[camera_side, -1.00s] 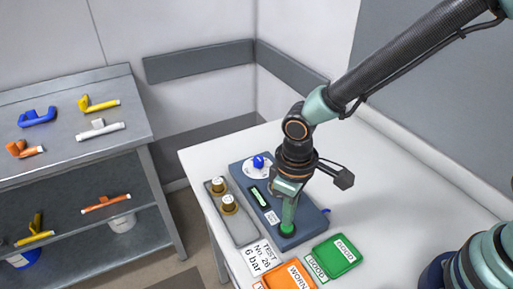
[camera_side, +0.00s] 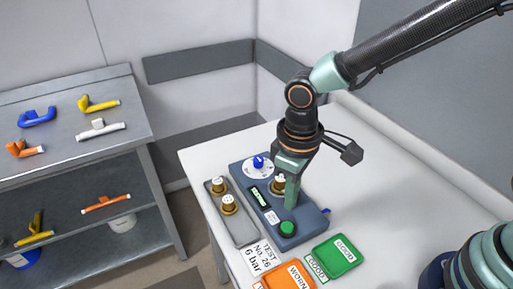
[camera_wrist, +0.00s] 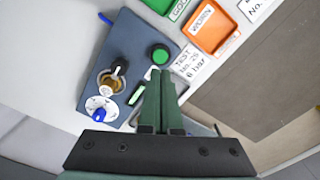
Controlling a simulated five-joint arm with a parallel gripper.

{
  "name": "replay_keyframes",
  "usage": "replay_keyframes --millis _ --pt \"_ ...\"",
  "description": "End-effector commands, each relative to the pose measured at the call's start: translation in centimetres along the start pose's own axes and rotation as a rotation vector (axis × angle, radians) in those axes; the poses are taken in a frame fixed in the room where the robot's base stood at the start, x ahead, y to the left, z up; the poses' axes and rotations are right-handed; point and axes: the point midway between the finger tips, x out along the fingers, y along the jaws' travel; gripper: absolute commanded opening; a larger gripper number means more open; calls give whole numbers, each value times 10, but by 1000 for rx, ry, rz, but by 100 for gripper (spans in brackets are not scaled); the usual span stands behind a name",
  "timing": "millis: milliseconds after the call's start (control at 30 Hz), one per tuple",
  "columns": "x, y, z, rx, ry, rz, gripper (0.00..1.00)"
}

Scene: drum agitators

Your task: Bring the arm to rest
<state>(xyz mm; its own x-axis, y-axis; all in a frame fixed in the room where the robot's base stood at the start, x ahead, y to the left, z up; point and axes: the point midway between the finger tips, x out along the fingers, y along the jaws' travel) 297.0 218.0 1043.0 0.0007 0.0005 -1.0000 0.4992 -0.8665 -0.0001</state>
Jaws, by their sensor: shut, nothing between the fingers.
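My gripper (camera_side: 291,204) is shut and empty, its fingers pointing down above the blue-grey test box (camera_side: 312,222). It is a little behind the round green button (camera_side: 287,227), apart from it. In the side view the fingers stand in front of a brass fitting (camera_side: 278,184) and partly hide it. The wrist view shows the closed fingertips (camera_wrist: 161,75) beside the small display (camera_wrist: 136,94) and below the green button (camera_wrist: 161,54). The blue knob (camera_side: 258,161) sits on a white dial at the box's back.
A grey tray (camera_side: 240,233) with two brass fittings stands left of the box. A green tray (camera_side: 335,256) and an orange tray (camera_side: 290,279) lie in front. A shelf (camera_side: 75,150) with several coloured fittings is at left. The table's right side is clear.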

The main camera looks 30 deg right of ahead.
Motion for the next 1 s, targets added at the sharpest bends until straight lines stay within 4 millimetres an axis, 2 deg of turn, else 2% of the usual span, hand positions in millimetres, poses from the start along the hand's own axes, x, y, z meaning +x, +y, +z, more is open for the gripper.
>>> replay_keyframes --millis 167,367,500,700,833,1000 --pt "-19 21 2 48 45 -3 0" --pt "-65 76 19 176 167 2 0" --pt "-93 112 41 271 257 21 0" --pt "-121 154 80 400 376 67 0" --pt "-132 171 102 463 434 99 0" --pt "-137 181 117 506 474 125 0"
